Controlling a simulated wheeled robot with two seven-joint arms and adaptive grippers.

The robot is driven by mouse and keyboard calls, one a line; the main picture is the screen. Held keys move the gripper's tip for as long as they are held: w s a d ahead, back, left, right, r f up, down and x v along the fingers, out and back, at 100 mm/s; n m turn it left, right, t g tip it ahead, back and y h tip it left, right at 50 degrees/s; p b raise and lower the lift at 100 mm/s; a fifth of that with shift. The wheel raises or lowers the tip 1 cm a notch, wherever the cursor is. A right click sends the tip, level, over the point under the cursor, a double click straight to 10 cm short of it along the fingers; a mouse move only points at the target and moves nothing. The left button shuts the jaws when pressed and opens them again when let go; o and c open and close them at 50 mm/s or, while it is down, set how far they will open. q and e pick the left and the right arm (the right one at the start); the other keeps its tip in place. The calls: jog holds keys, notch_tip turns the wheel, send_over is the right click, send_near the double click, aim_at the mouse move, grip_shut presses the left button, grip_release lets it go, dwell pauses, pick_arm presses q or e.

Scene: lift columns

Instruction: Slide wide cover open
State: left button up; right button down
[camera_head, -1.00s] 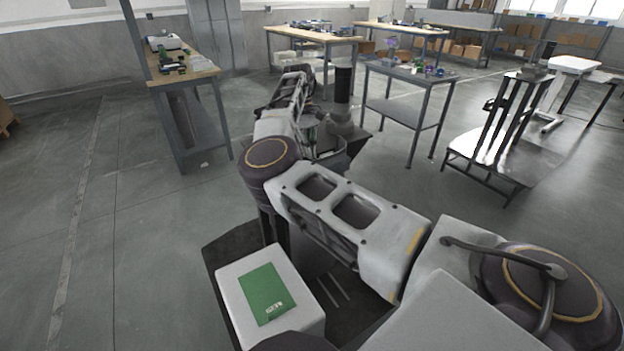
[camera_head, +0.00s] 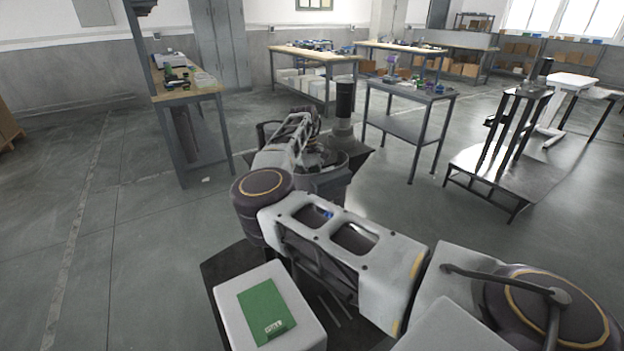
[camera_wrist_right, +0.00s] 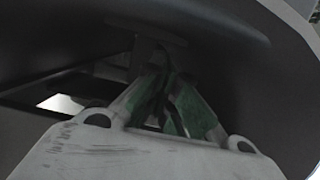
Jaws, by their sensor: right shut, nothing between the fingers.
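My right arm reaches from the lower right, bends at a dark round elbow, and runs forward to a dark round-based unit (camera_head: 322,182) with an upright black cylinder (camera_head: 344,100). In the head view the forearm hides the right gripper's tips, and I cannot pick out the wide cover for certain. In the right wrist view, my right gripper (camera_wrist_right: 166,88) has greenish fingers drawn together, shut and empty. They are close under a dark, smoothly curved surface (camera_wrist_right: 235,45), which may be part of the cover; whether they touch it is unclear. My left gripper is not in view.
A grey metal side table (camera_head: 410,92) with small items stands behind right of the unit. A workbench (camera_head: 190,92) is at left. A dark platform with upright columns (camera_head: 515,130) stands at right. The floor at left is open.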

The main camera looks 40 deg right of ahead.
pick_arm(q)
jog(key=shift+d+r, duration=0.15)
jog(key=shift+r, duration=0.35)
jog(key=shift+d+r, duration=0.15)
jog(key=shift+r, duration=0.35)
pick_arm(e)
jog(key=shift+x, duration=1.25)
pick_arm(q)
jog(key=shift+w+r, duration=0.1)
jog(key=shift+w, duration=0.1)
